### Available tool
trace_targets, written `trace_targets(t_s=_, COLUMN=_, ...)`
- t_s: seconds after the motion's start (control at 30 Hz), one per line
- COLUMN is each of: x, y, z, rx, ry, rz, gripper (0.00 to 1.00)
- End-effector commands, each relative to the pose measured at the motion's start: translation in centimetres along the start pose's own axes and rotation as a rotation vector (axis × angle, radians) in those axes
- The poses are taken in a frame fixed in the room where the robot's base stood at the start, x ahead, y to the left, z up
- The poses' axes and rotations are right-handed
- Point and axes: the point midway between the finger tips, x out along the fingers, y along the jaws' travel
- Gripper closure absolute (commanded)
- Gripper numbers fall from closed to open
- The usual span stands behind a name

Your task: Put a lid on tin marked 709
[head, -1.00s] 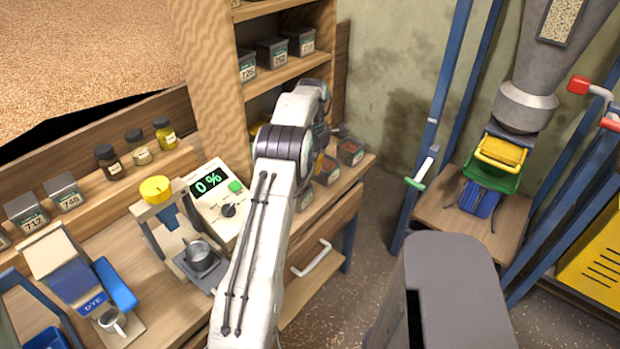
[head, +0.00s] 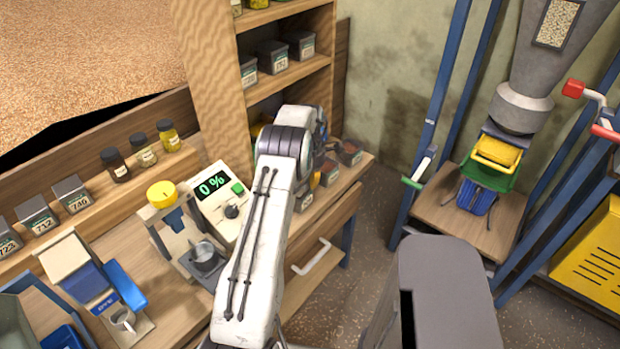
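Several small open tins stand at the right end of the bench, partly behind my arm. One holds reddish stuff (head: 348,153) and another stands nearer (head: 326,172). Their labels are too small to read. Dark-topped tins stand on the shelf: a left one (head: 249,73), a middle one (head: 272,58) and a right one (head: 300,45); I cannot read which is 709. Other closed tins on the left ledge appear marked 712 (head: 37,216) and 746 (head: 72,196). I cannot make out a loose lid.
Jars (head: 143,152) line the ledge. A hopper (head: 525,105) and blue frame stand right. Floor between is clear.

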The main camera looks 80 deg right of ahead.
Motion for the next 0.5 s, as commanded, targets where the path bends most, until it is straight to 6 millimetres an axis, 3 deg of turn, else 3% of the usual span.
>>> trace_targets(t_s=0.5, x=0.91, y=-0.04, z=-0.03, rx=0.000, ry=0.000, rz=0.000, gripper=1.00)
